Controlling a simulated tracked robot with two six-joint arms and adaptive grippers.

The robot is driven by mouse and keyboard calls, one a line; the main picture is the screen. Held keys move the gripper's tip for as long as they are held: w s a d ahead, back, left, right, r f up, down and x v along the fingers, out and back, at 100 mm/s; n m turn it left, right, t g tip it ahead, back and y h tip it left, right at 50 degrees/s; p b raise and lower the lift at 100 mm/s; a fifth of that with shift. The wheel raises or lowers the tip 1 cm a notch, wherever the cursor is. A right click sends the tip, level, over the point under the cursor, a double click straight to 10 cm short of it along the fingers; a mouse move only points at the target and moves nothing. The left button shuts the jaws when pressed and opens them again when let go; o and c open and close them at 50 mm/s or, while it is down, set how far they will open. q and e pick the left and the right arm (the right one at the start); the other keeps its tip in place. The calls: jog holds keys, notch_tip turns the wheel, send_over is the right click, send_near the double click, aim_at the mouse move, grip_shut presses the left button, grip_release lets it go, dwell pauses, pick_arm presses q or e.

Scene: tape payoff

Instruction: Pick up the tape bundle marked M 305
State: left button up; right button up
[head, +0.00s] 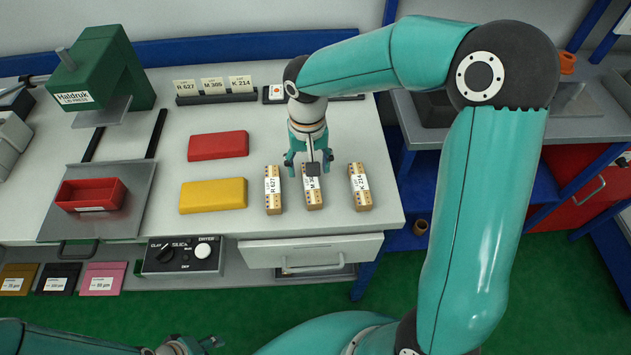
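The tape bundle marked M 305 (312,201) lies on the light bench, the middle one of three. The R 627 bundle (273,190) lies to its left and the K 214 bundle (360,187) to its right. My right gripper (310,166) points down over the far end of the M 305 bundle with its fingers spread. It hides that end and part of the label. I cannot tell whether it touches the bundle. My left gripper (207,344) is at the bottom edge, small and partly cut off, away from the bundles.
Behind the gripper stands a card holder (217,98) with labels. Red (218,145) and yellow (213,195) blocks lie left of the bundles. A green press (104,68) and a red tray (91,195) are farther left. A control box (183,256) and a drawer (311,253) are at the front.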

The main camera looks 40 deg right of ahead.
aim_at(311, 182)
jog(key=f, duration=0.3)
jog(key=s+f+p, duration=0.1)
jog(key=f, duration=0.1)
jog(key=shift+d, duration=0.1)
jog(key=shift+w+f, duration=0.15)
jog(key=shift+f, duration=0.4)
grip_shut()
